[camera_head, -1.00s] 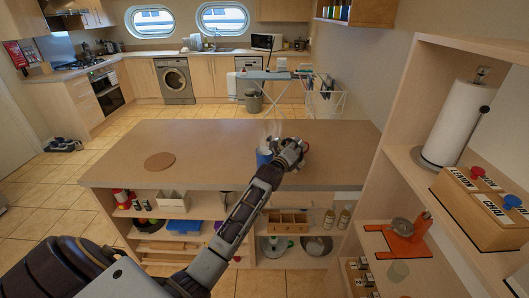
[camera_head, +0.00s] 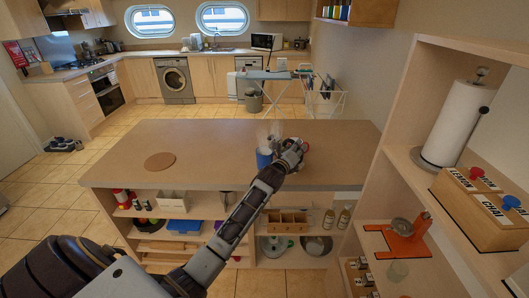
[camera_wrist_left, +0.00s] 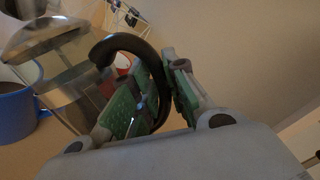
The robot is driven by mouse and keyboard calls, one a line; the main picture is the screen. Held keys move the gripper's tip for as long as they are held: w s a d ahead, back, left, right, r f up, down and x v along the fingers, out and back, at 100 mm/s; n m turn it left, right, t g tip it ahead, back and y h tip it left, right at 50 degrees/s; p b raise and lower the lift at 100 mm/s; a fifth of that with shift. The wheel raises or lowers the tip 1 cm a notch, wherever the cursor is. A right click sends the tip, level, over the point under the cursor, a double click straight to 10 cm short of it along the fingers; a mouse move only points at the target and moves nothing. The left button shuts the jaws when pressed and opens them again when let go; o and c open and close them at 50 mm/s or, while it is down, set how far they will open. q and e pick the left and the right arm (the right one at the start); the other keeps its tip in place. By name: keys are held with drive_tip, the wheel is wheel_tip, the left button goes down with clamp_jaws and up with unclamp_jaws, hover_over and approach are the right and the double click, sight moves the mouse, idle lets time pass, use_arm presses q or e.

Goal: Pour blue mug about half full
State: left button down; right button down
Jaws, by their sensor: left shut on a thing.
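The blue mug (camera_head: 263,159) stands on the island counter, just left of my left gripper. In the left wrist view the mug (camera_wrist_left: 14,117) shows at the left edge, with something dark inside; its level cannot be read. My left gripper (camera_head: 291,153) is above the counter's right half. In the left wrist view its green-padded fingers (camera_wrist_left: 150,100) are shut on the curved black handle of a glass pot (camera_wrist_left: 72,87) with a metal lid. The pot is beside the mug and looks tilted in that view. Whether liquid is flowing cannot be told. My right gripper is not in view.
The island counter (camera_head: 205,145) is mostly clear, with a round brown mat (camera_head: 160,161) at left. Shelves below hold boxes, bottles and pans. At right, a shelf unit holds a paper towel roll (camera_head: 457,123) and a labelled wooden box (camera_head: 482,205).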

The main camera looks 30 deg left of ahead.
sight(302, 163)
use_arm(q)
drive_tip(key=shift+d+r+m, duration=0.1)
drive_tip(key=shift+d+m, duration=0.05)
drive_tip(key=shift+m, duration=0.25)
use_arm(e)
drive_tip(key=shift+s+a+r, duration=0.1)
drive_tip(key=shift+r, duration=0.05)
